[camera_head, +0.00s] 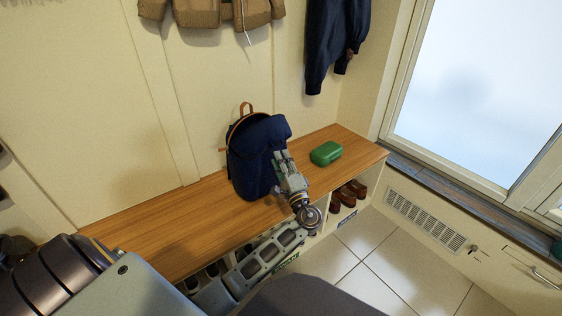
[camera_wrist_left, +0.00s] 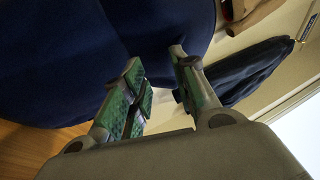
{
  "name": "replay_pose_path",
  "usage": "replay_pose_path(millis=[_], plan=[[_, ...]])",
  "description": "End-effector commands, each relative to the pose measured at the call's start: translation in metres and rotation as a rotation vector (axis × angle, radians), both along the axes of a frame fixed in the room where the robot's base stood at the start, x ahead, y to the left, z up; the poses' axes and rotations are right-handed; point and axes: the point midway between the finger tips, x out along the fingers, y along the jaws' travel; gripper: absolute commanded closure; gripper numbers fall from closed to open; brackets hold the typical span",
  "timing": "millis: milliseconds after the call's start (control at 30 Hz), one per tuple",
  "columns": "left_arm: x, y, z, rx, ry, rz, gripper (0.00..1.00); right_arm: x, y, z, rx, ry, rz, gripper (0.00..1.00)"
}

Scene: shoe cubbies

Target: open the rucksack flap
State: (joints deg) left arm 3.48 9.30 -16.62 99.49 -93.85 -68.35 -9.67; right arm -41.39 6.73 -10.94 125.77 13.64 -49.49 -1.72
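The navy rucksack (camera_head: 249,160) stands upright on the wooden bench against the wall, with a tan loop at its top. Its flap (camera_head: 268,130) covers the top and juts out at the right. My left gripper (camera_head: 281,156) is at the rucksack's right front side, just below the flap. In the left wrist view, its two fingers (camera_wrist_left: 156,60) are apart, with navy fabric (camera_wrist_left: 60,60) close beyond the tips and nothing clearly pinched between them. Whether the fingertips touch the fabric, I cannot tell. My right gripper is out of view.
A green case (camera_head: 326,153) lies on the wooden bench (camera_head: 150,228) right of the rucksack. Brown shoes (camera_head: 347,195) sit in the cubbies below. A tan garment (camera_head: 205,12) and a dark blue garment (camera_head: 333,40) hang above. The bench left of the rucksack is clear.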

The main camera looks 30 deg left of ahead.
Motion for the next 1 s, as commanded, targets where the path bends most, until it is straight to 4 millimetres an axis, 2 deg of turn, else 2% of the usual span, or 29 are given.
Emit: replay_pose_path(millis=[600, 1000], plan=[[-0.037, -0.047, -0.021, -0.002, 0.004, 0.001, 0.72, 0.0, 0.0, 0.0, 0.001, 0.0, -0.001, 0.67], [-0.042, -0.053, -0.022, -0.002, 0.002, 0.002, 0.72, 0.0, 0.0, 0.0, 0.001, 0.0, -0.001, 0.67]])
